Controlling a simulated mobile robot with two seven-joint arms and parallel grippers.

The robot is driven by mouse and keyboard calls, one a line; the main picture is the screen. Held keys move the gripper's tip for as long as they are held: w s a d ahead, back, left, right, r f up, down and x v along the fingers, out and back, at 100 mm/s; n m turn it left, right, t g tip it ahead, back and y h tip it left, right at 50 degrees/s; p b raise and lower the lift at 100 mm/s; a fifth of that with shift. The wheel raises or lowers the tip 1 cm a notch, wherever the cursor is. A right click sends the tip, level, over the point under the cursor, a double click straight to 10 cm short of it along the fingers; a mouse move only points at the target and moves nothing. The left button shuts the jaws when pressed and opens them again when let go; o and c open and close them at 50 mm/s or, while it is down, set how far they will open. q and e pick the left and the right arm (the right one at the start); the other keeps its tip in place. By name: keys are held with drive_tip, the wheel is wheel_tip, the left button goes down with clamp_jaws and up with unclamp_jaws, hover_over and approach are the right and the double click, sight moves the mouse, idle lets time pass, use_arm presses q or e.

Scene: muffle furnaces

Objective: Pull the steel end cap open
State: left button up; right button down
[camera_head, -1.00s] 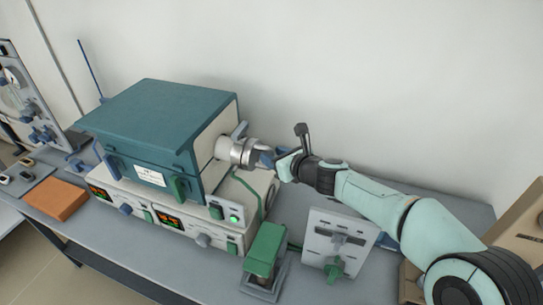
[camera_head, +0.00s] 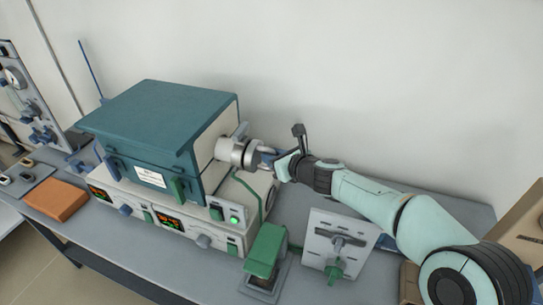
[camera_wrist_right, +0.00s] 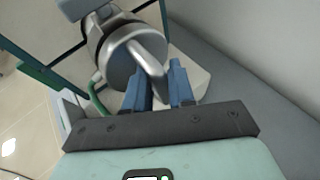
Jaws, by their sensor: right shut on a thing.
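The steel end cap (camera_head: 231,149) is a round metal cap on the right side of the teal muffle furnace (camera_head: 158,112). It also fills the upper middle of the right wrist view (camera_wrist_right: 130,58), with a curved metal handle (camera_wrist_right: 149,58) on its face. My right gripper (camera_head: 272,155) reaches the handle from the right. In the right wrist view its blue fingers (camera_wrist_right: 159,88) are shut on the lower end of the handle. The exact contact is partly hidden. The cap appears seated at the furnace side. My left gripper is not in view.
The furnace rests on a white control unit (camera_head: 200,232) with lit displays. A green-topped device (camera_head: 265,250) and a white panel with a lever (camera_head: 336,243) stand at the front right. An orange block (camera_head: 56,200) lies at left. A wall stands behind.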

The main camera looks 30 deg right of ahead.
drive_tip(key=s+d, duration=1.5)
drive_tip(key=s, duration=0.2)
drive_tip(key=shift+s+d+r, duration=0.2)
drive_tip(key=shift+s+r, duration=0.1)
drive_tip(key=shift+s, duration=0.05)
drive_tip(key=c, duration=1.1)
unclamp_jaws()
drive_tip(key=shift+f, duration=0.1)
drive_tip(key=shift+a, duration=0.1)
drive_tip(key=p+v, duration=0.1)
drive_tip(key=v, duration=1.2)
drive_tip(key=shift+s+p, duration=0.2)
drive_tip(key=shift+p, duration=0.1)
